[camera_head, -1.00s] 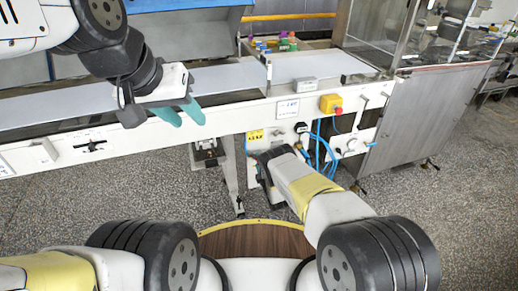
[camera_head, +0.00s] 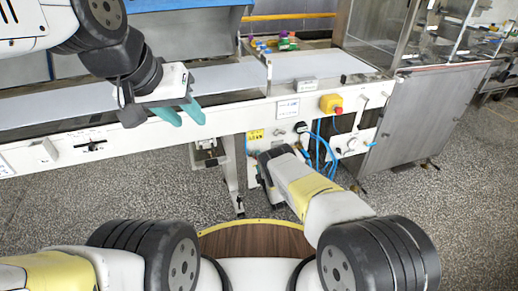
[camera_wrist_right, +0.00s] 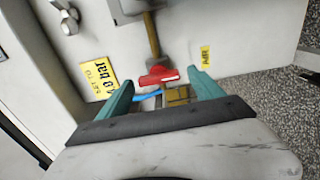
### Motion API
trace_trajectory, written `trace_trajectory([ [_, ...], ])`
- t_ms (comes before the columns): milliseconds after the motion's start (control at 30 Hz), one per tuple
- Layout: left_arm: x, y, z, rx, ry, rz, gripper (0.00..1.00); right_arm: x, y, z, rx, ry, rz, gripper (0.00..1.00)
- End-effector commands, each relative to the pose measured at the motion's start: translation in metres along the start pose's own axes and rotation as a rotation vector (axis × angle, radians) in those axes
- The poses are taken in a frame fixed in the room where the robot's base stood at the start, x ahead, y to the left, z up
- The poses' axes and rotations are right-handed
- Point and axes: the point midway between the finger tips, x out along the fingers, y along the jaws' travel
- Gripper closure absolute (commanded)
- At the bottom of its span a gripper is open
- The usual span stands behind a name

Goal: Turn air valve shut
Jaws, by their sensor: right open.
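The air valve shows in the right wrist view as a red handle (camera_wrist_right: 158,76) with a brass fitting (camera_wrist_right: 178,97) just below it. A brass-coloured pipe (camera_wrist_right: 152,35) runs up from it along the white panel. A yellow "AIR" label (camera_wrist_right: 205,57) is at its right. My right gripper (camera_wrist_right: 160,80) is open, with one teal finger on each side of the handle and visible gaps on both sides. In the head view my right wrist hides the valve and the fingers. My left gripper (camera_head: 190,121) is open and empty in front of the conveyor.
The white machine frame (camera_head: 120,143) carries a yellow box with a red button (camera_head: 332,104), a gauge (camera_head: 301,127) and blue hoses (camera_head: 322,155). A yellow "SET TO" bar label (camera_wrist_right: 98,78) is left of the valve. The conveyor belt (camera_head: 230,77) runs above. Speckled floor lies below.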

Motion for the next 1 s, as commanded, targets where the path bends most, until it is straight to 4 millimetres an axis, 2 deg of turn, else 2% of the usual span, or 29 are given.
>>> trace_trajectory([
  [167,0.0,0.0,0.0,0.0,0.0,0.0,0.64,-0.014,-0.001,0.0,0.0,0.0,-0.002,0.24],
  [400,0.0,0.0,0.0,0.0,0.0,0.0,0.64,-0.055,-0.001,0.0,-0.001,0.0,-0.004,0.24],
  [533,0.0,0.0,0.0,0.0,0.0,0.0,0.64,-0.07,-0.001,0.0,0.0,0.001,-0.002,0.24],
  [700,0.0,0.0,0.0,0.0,0.0,0.0,0.64,-0.078,0.0,0.0,0.0,0.001,-0.001,0.24],
  [1000,0.0,0.0,0.0,0.0,0.0,0.0,0.64,-0.078,0.0,0.0,0.0,0.0,-0.001,0.24],
])
